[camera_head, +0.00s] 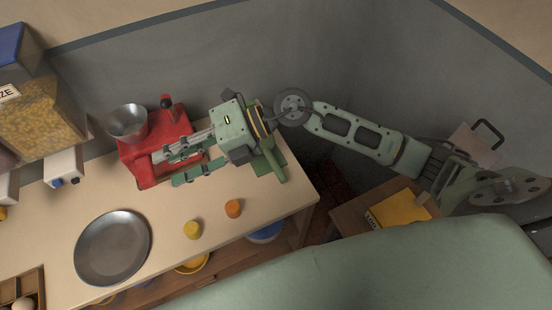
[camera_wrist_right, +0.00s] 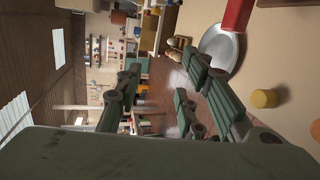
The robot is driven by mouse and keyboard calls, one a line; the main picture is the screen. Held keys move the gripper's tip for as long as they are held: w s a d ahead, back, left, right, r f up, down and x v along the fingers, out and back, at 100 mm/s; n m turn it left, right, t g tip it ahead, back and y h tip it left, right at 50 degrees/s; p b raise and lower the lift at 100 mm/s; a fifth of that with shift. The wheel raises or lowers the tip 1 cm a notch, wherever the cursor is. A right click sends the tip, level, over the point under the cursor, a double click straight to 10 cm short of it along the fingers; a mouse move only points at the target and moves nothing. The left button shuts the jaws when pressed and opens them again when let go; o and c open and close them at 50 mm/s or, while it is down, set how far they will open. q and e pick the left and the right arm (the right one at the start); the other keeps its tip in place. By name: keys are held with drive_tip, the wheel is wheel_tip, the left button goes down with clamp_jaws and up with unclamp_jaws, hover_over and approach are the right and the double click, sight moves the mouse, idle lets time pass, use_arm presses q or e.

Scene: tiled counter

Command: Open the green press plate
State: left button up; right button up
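A dark green flat piece with a handle-like bar (camera_head: 270,163), which looks like the press, sits on the counter by the back wall. My right gripper's body and wrist cover much of it, so I cannot tell if its plate is up or down. My right gripper (camera_head: 170,168) points left, away from the green piece, with its fingers apart over the front of the red machine (camera_head: 143,165). The wrist view also shows my right gripper's fingers (camera_wrist_right: 162,85) spread, with nothing between them. My left gripper is in neither view.
A metal bowl (camera_head: 128,121) tops the red machine. A round metal plate (camera_head: 112,248), a yellow piece (camera_head: 192,230) and an orange piece (camera_head: 233,208) lie on the counter (camera_head: 165,215). A bin of yellow contents (camera_head: 38,118) stands left. The counter ends at right.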

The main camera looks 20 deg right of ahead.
drive_tip(key=w+d+f+n+g+h, duration=0.1)
drive_tip(key=w+d+f+h, duration=0.1)
drive_tip(key=d+f+h, duration=0.55)
drive_tip(key=h, duration=0.5)
approach(276, 163)
drive_tip(key=f, duration=0.1)
drive_tip(key=shift+g, duration=0.3)
drive_tip(key=x, duration=0.2)
drive_tip(key=p+x, duration=0.1)
drive_tip(key=x, duration=0.2)
drive_tip(key=p+x, duration=0.1)
drive_tip(key=x, duration=0.1)
drive_tip(key=shift+w+a+f, duration=0.25)
drive_tip(key=shift+w+f, duration=0.05)
drive_tip(key=shift+f, duration=0.05)
clamp_jaws()
